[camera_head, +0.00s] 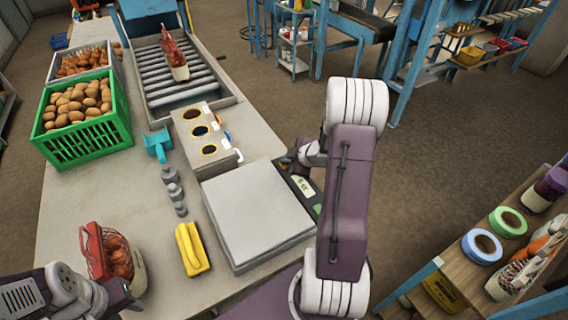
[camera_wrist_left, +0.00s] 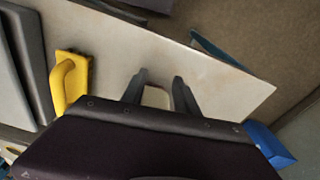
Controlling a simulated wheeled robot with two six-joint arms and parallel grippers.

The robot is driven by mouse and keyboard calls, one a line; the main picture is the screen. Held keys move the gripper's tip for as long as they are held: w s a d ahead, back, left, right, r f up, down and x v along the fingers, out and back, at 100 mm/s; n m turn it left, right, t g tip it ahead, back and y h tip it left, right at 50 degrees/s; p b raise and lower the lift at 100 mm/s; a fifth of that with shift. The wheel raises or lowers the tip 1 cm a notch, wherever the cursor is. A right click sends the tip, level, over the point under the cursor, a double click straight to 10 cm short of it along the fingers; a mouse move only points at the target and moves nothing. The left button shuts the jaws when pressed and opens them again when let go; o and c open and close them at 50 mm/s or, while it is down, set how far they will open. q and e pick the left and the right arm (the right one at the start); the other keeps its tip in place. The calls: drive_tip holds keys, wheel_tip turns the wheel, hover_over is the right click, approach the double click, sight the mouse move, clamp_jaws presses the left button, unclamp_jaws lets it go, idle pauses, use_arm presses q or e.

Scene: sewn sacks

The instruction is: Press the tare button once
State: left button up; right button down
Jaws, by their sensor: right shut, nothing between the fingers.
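The scale has a wide grey platform (camera_head: 255,213) and a dark control panel (camera_head: 303,186) along its right side. The panel carries a pale lit display and a small green patch lower down. I cannot make out which mark is the tare button. My right gripper (camera_head: 290,160) is shut and empty at the far end of the panel; whether it touches is unclear, and it may hide part of the panel. My left gripper, in the left wrist view (camera_wrist_left: 160,88), has its fingers apart, with a pale object between or beyond them; its fingertips are not clear in the head view.
A red net sack (camera_head: 107,252) lies near my left arm. A yellow-handled tool (camera_head: 191,249) and grey weights (camera_head: 175,192) lie left of the scale. A green crate (camera_head: 88,145) of potatoes and a roller conveyor (camera_head: 183,75) stand farther back. A shelf (camera_head: 463,285) stands at right.

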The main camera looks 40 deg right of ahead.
sight(286, 165)
drive_tip(key=shift+r+p, duration=0.9)
drive_tip(key=shift+p, duration=0.1)
wheel_tip(286, 165, up, 5)
drive_tip(key=p, duration=0.5)
idle(0.5)
